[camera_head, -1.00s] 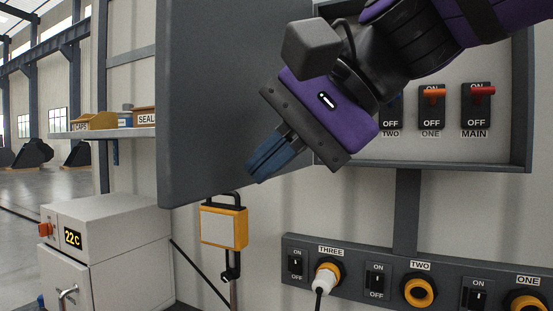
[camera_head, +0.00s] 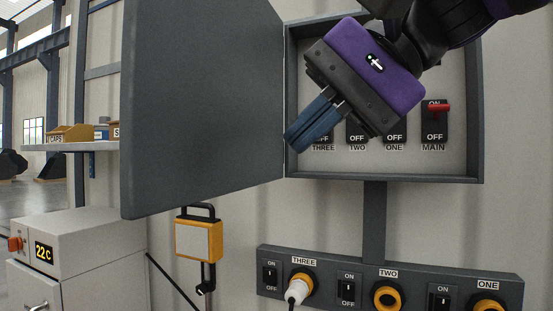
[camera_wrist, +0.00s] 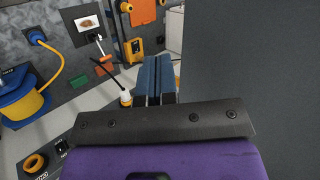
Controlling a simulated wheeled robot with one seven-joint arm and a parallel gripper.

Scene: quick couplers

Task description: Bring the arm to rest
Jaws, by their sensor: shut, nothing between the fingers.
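My gripper (camera_head: 313,122) is shut and empty. It is in front of the open breaker panel (camera_head: 473,110), with its blue fingers pointing down and left near the panel's left edge. The fingers also show in the wrist view (camera_wrist: 155,76). Behind the gripper, the switches over THREE, TWO and ONE are partly or mostly hidden. The MAIN switch (camera_head: 436,109) shows its red handle. In the head view the fingers appear clear of the panel door (camera_head: 200,110), which stands open to the left.
Below is a socket rail (camera_head: 450,272). A white plug (camera_head: 297,290) sits in socket THREE; sockets TWO (camera_head: 388,297) and ONE (camera_head: 488,305) look empty. A grey cabinet (camera_head: 90,240) reads 22C. Open room lies before the wall.

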